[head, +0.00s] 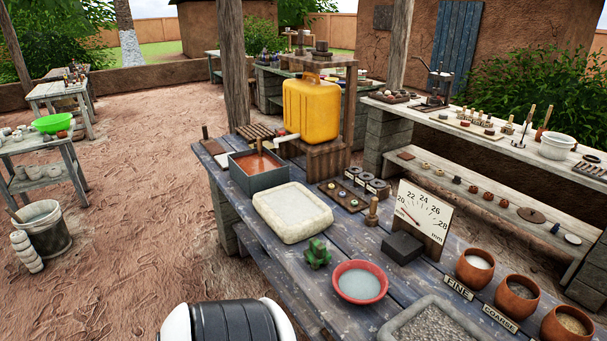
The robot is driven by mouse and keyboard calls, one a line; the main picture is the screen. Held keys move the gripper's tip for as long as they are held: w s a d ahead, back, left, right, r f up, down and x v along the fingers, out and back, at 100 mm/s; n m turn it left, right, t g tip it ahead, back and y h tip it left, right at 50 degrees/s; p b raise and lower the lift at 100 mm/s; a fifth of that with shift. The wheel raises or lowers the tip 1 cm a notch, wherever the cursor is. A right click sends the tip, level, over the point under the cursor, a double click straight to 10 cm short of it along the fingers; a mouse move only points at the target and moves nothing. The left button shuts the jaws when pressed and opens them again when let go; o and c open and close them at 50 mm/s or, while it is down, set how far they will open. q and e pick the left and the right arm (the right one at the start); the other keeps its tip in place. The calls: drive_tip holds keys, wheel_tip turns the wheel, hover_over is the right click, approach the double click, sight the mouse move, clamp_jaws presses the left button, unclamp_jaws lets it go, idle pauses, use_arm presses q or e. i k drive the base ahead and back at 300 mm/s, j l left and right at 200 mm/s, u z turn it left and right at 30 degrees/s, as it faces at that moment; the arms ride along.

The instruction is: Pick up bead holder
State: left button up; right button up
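No part in the head view is plainly marked as the bead holder. A small upright wooden peg with a wider base (372,212) stands on the blue-grey plank table, left of the white dial gauge board (424,217). A dark wooden board (326,187) with small beads in a row lies behind the peg. I cannot tell which of these is the bead holder. Neither of my grippers is in view.
On the same table are a white tray (290,238), red bowl (361,300), green lump (318,254), dark block (402,247), orange-filled box (233,178), yellow jerrycan (311,108) and several clay pots (474,271). Bare earth lies left of the table (130,190).

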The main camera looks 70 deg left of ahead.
sight(317, 254)
drive_tip(key=u, duration=2.1)
